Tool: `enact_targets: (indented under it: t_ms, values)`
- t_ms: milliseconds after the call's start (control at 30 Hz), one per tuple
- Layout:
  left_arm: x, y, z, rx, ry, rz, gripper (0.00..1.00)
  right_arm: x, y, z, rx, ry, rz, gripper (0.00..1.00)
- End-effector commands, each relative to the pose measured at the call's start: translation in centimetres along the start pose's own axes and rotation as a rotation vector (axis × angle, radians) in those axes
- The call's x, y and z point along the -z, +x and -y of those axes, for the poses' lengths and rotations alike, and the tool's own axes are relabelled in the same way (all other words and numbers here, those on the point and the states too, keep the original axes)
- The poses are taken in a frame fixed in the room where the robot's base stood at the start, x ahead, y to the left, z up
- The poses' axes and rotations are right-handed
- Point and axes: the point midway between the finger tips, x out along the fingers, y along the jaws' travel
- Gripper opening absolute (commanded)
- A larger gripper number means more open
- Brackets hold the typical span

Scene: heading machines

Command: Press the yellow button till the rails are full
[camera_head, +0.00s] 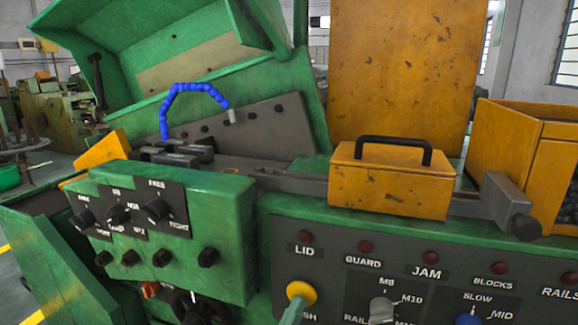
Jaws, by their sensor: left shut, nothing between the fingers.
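The yellow button (302,291) sits at the lower left of the dark front panel (340,275), above a partly hidden label ending in "SH". The closed, pale green tip of my left gripper (294,309) rises from the bottom edge and overlaps the button's lower part. It seems to touch the button, but I cannot tell whether the button is pushed in. The gripper holds nothing. A dark red lamp marked RAILS (571,278) is at the right edge. How full the rails are cannot be seen. My right gripper is not in view.
More dark red lamps line the panel, marked LID (303,237), GUARD, JAM and BLOCKS. A grey selector (382,310) and a blue knob (468,320) are to the right. A green control box (215,215) juts out at left. A yellow handled cover (390,182) sits above.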

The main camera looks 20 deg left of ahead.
Motion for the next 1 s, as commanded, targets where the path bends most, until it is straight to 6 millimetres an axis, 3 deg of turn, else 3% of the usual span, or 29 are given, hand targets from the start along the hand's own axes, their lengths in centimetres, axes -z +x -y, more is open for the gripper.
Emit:
enact_targets:
  t_ms: [400,1000]
  values:
    - [1.2,-2.7,-1.5,0.005,0.000,0.018,0.00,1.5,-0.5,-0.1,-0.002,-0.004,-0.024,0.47]
    - [1.3,-2.9,-1.7,0.002,0.000,0.015,0.00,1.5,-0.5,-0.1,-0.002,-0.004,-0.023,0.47]
